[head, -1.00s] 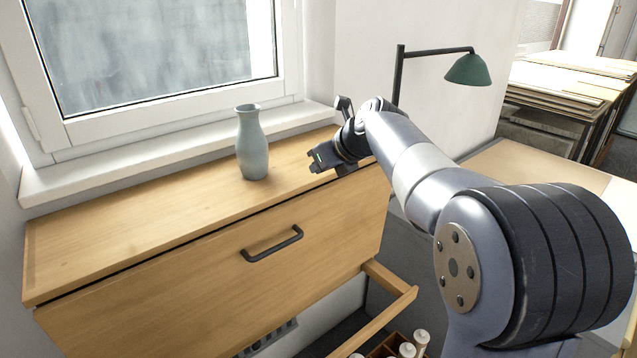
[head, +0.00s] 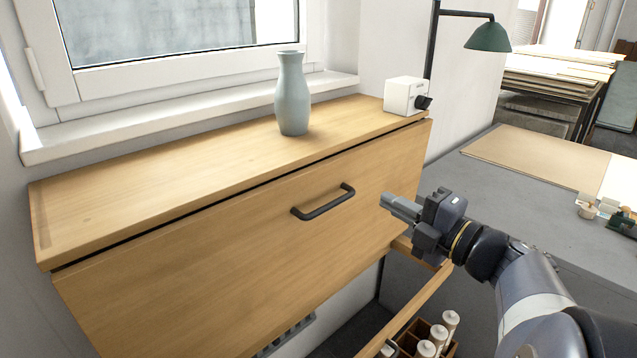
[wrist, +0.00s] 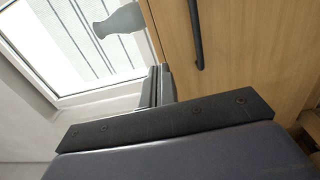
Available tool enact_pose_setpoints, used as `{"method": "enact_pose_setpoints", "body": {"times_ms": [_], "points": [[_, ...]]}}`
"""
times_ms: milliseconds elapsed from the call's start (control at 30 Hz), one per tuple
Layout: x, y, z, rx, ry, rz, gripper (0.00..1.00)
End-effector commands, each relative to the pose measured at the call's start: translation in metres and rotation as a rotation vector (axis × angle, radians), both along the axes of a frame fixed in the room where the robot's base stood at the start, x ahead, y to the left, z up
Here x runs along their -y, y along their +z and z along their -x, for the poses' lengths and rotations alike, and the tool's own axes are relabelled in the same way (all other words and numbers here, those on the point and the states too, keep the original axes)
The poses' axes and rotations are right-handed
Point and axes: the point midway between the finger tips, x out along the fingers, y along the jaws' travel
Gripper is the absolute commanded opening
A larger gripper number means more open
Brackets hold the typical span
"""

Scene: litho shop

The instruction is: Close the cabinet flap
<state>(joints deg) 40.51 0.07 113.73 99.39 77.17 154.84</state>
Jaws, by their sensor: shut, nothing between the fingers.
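The cabinet flap (head: 230,252) is the wide light-wood front panel with a dark bar handle (head: 323,202). It hangs below the wooden cabinet top (head: 190,165), with a thin dark gap along its upper edge. I cannot tell exactly how far it stands out from the cabinet. My gripper (head: 388,200) is shut and empty, in front of the flap's right part, right of the handle. Whether it touches the flap is unclear. In the wrist view, the flap (wrist: 245,50) and handle (wrist: 193,35) are beyond the fingers (wrist: 160,84).
A grey-blue vase (head: 292,95) and a white box with a dark knob (head: 406,96) stand on the cabinet top. An open drawer (head: 415,308) juts out below, near a wooden box of white-capped bottles (head: 438,336). A grey worktable (head: 490,190) and green lamp (head: 488,37) are right.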

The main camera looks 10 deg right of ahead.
Motion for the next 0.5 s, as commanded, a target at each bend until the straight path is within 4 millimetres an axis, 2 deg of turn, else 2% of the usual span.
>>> {"method": "enact_pose_setpoints", "body": {"times_ms": [167,500], "points": [[-0.009,0.002,-0.012,0.001,0.004,0.0,0.0],[-0.039,0.004,-0.055,0.0,0.007,0.002,0.0]]}}
